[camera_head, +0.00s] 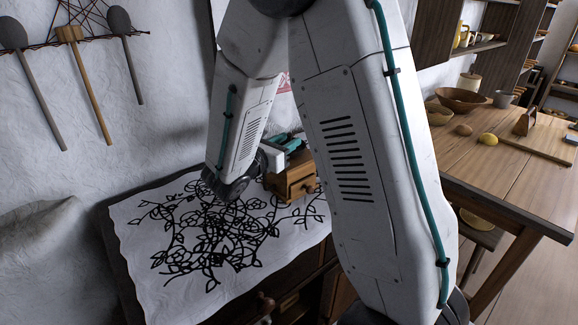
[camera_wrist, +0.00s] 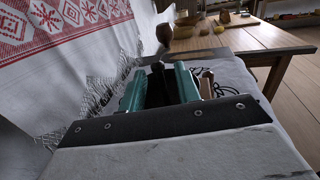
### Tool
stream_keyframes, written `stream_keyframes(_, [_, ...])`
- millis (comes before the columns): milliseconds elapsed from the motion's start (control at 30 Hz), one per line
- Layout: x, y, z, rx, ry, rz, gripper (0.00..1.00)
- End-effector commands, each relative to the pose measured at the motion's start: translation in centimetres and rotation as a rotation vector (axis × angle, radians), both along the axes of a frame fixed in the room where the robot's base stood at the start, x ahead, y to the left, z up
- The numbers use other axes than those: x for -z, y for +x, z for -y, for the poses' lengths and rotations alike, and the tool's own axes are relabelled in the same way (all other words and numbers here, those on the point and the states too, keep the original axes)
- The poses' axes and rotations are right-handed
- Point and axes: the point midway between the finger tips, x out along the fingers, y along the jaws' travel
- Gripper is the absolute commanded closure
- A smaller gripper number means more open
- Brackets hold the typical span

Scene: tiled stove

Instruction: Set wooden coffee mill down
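The wooden coffee mill (camera_head: 285,184), a brown box with a small round drawer knob, is at the back right of the white cloth with black flower patterns (camera_head: 150,245). My arm hides its right side. My gripper (camera_head: 288,142) is at the top of the mill. In the wrist view, the teal fingers of my gripper (camera_wrist: 160,88) stand on both sides of a dark upper part of the mill (camera_wrist: 157,84) and appear closed on it. The mill is upright; I cannot tell whether its base touches the cloth.
The cloth covers a dark wooden chest with drawers; its left and middle are clear. A wooden table (camera_head: 510,175) at the right holds bowls (camera_head: 461,99), a lemon (camera_head: 488,139) and a cup. A red-white textile (camera_wrist: 60,30) hangs close by.

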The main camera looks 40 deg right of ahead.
Motion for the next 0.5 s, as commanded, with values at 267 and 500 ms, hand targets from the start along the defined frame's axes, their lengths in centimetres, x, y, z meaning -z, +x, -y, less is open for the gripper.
stream_keyframes(267, [-0.02,-0.02,-0.03,0.0,0.0,0.001,1.0])
stream_keyframes(500, [-0.02,-0.04,-0.02,0.001,0.0,0.001,1.0])
